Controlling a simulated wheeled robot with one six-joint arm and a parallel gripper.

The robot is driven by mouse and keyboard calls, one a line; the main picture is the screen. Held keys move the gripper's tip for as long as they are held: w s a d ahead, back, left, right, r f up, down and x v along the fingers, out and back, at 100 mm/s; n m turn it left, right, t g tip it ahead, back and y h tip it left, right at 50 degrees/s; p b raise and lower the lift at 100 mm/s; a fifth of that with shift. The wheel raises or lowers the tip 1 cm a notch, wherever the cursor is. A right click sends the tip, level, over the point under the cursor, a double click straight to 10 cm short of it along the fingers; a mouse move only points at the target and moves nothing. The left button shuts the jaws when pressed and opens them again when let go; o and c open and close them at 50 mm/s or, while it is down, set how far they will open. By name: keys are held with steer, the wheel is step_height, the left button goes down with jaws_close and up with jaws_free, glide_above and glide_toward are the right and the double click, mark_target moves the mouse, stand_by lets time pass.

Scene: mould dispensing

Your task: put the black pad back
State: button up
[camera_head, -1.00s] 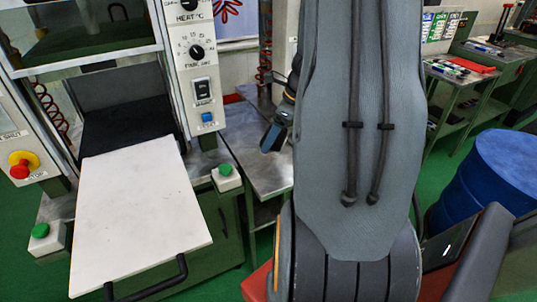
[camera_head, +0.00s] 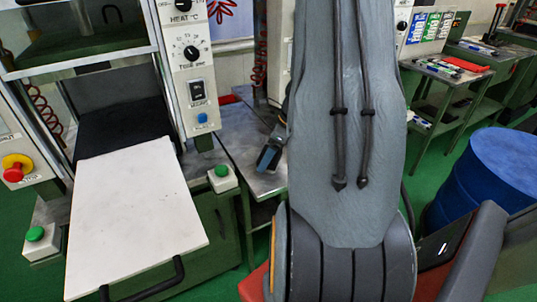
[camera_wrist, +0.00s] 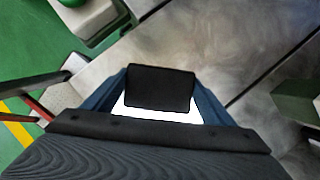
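The black pad (camera_wrist: 160,87) is a small dark rectangle in the wrist view. It sits between the two blue fingers of my gripper (camera_wrist: 160,92), which touch or nearly touch its sides, and it appears gripped. A bright white strip (camera_wrist: 157,114) shows between the pad and my gripper's palm; I cannot tell what it is. In the head view my gripper (camera_head: 268,157) is over the grey metal table (camera_head: 257,178) right of the press, mostly hidden behind my arm. The pad cannot be made out there.
The press at left has a white plate (camera_head: 130,215) with a black handle (camera_head: 145,285) pulled out. Green buttons (camera_head: 221,171) flank it. A blue barrel (camera_head: 490,180) stands at right. Side tables (camera_head: 450,95) with tools stand behind. Green floor shows between them.

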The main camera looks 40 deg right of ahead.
steer(key=o, duration=0.4)
steer(key=shift+o, duration=0.2)
steer(key=v, duration=1.2)
steer(key=shift+r, duration=0.2)
